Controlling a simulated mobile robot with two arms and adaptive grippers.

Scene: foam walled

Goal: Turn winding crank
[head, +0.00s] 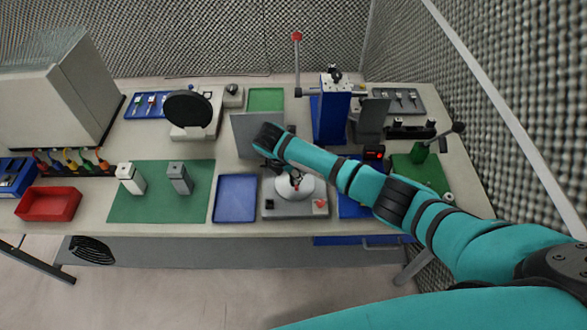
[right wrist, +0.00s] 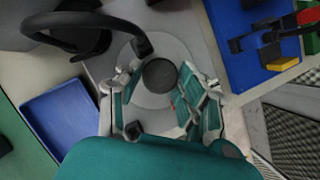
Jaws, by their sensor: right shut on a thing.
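The winding unit is a grey base (head: 283,210) carrying a pale round disc (head: 310,188), on the front middle of the bench. In the right wrist view, a dark round knob (right wrist: 159,75), which appears to be the crank's handle, stands over the grey disc (right wrist: 180,48). My right gripper (head: 292,180) reaches down over the disc. In the right wrist view its fingers (right wrist: 160,82) are closed around the knob, one on each side. The crank's arm under the knob is hidden. My left gripper is not in view.
A blue tray (head: 236,198) lies left of the unit, beside a green mat (head: 150,205) with two small blocks. A blue press (head: 331,118) with a red-tipped lever stands behind. A green lever device (head: 420,152) is to the right. A red bin (head: 48,204) sits far left.

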